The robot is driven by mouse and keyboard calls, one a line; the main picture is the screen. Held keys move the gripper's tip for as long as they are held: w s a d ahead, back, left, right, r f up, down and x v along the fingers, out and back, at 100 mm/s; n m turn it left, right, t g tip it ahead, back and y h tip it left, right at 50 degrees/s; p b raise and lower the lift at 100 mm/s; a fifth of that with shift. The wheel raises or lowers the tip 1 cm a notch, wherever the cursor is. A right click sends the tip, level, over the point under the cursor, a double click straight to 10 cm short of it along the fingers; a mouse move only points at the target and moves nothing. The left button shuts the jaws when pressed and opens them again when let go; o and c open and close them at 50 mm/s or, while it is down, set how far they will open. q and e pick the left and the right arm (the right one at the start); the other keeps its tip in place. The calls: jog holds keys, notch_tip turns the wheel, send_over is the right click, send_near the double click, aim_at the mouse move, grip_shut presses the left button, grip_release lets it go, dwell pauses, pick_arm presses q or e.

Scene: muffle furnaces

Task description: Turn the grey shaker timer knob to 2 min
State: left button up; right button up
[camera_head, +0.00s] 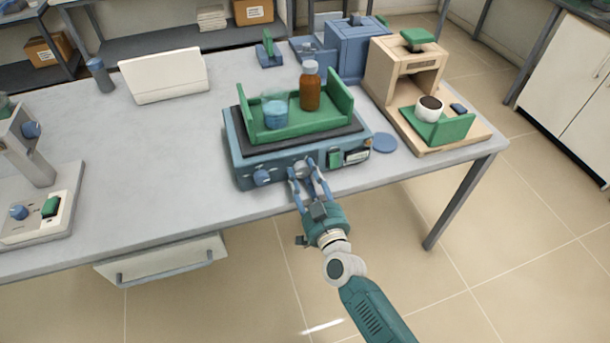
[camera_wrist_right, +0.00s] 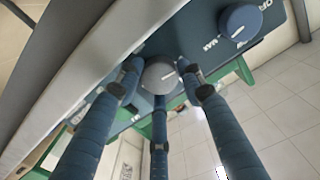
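The blue shaker (camera_head: 243,166) stands near the table's front edge. Its grey timer knob (camera_head: 302,168) is on the front panel, partly hidden by my right gripper's fingers. In the right wrist view the round grey knob (camera_wrist_right: 160,76) has a pale pointer line towards its right side. My right gripper (camera_head: 307,172) reaches the panel from the front, and its fingers (camera_wrist_right: 160,84) are spread around the knob. Narrow gaps seem to show between knob and side fingers; contact is not clear. My left gripper is not in view.
A blue knob (camera_head: 262,177) sits left of the grey one; it also shows in the wrist view (camera_wrist_right: 240,22). A green switch (camera_head: 334,158) is close on the right. A blue beaker (camera_head: 275,112) and brown bottle (camera_head: 310,88) stand in the green tray (camera_head: 342,100).

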jog(key=c, duration=0.5)
jog(key=shift+m, duration=0.4)
jog(key=m+b, duration=0.1)
jog(key=m, duration=0.3)
jog(key=shift+m, duration=0.3)
jog(key=m+b, duration=0.1)
jog(key=m, duration=0.4)
jog(key=shift+m, duration=0.3)
